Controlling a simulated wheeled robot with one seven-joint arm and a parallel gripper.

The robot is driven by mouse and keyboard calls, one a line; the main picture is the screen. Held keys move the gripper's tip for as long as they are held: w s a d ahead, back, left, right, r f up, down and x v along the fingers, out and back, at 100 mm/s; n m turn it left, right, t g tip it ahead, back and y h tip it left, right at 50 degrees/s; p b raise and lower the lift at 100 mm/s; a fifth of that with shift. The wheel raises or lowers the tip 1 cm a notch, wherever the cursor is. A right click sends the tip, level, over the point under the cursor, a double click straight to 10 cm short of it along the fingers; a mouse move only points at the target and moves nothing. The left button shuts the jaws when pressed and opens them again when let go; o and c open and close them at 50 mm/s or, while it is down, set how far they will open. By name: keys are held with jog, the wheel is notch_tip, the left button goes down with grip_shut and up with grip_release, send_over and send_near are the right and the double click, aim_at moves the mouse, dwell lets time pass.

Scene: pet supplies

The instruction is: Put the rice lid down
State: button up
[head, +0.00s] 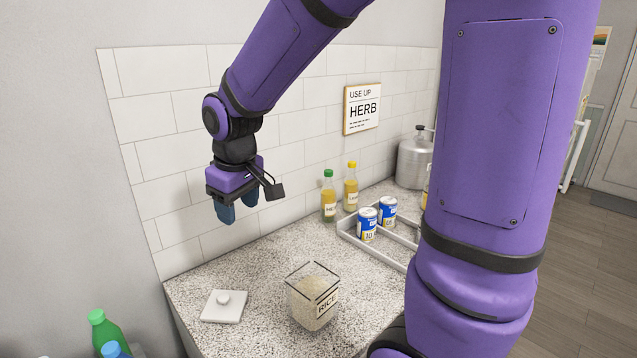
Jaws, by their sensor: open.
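The rice lid (223,306), a white square plate with a round knob, lies flat on the speckled counter near its left front edge, knob up. The rice container (312,300), a clear square jar labelled RICE, stands uncovered to the right of the lid with pale grains inside. My gripper (236,211) is open and empty. It hangs in the air above the back left of the counter, well above the lid and apart from it.
A tray (370,243) with blue-and-white cans (367,226) stands at the back right. Two bottles (328,196) with green and yellow caps stand by the tiled wall, near a metal canister (414,160). Green and blue bottle tops (101,328) show at lower left. The counter behind the lid is clear.

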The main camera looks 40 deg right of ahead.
jog(key=s+d+r+m+t, duration=0.1)
jog(key=s+r, duration=0.4)
jog(key=s, duration=0.4)
jog(key=s+d+r+m+t, duration=0.2)
jog(key=s+r, duration=0.2)
jog(key=s, duration=0.6)
jog(key=shift+d+r+m, duration=0.2)
jog(key=shift+r+m, duration=0.1)
jog(key=shift+r, duration=0.1)
jog(key=shift+c, duration=0.4)
